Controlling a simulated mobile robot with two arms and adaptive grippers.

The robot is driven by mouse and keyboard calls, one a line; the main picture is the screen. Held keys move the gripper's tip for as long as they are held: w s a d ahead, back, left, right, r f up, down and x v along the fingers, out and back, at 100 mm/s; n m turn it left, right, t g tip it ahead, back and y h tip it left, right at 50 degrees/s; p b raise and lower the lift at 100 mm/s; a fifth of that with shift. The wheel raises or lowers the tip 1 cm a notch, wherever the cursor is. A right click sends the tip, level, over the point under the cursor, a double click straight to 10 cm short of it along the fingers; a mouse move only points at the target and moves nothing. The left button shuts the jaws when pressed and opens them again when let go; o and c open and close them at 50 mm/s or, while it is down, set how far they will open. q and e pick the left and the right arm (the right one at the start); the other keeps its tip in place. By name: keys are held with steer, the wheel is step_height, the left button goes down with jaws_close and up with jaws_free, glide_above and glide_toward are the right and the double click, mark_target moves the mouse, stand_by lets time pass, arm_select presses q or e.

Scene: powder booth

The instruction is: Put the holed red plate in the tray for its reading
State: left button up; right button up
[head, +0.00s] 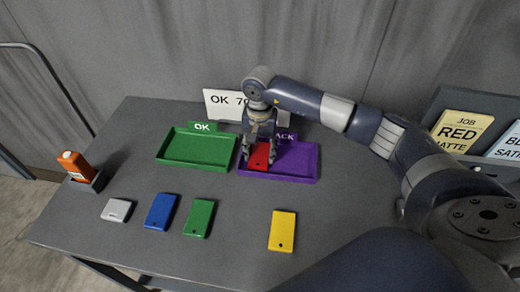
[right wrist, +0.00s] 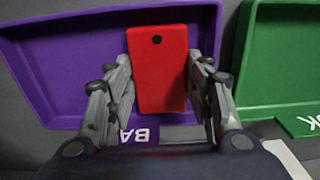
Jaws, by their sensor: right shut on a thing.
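The red plate (head: 259,156) with a small dark hole is between the fingers of my right gripper (head: 258,146), which is shut on it. It is at the left end of the purple tray (head: 300,178), marked BACK. The right wrist view shows the red plate (right wrist: 158,75) upright in the picture between both fingers (right wrist: 162,70), with the purple tray (right wrist: 62,70) behind it. I cannot tell whether the plate touches the tray floor. The green tray (head: 195,163), marked OK, is empty to the left. My left gripper is not in view.
An OK 70 sign (head: 222,104), partly hidden by my arm, stands behind the trays. Grey (head: 117,210), blue (head: 161,211), green (head: 199,218) and yellow (head: 282,231) plates lie in front. An orange device (head: 76,166) sits in a holder at left. A job card (head: 461,131) reads RED MATTE.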

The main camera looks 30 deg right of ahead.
mark_target(260, 154)
steer(key=o, duration=1)
steer(key=shift+r+p, duration=0.2)
steer(key=shift+p, duration=0.15)
steer(key=shift+w+r+b, duration=0.1)
steer(key=shift+r+b, duration=0.25)
steer(key=shift+b, duration=0.05)
step_height(260, 154, up, 11)
steer(key=b, duration=0.3)
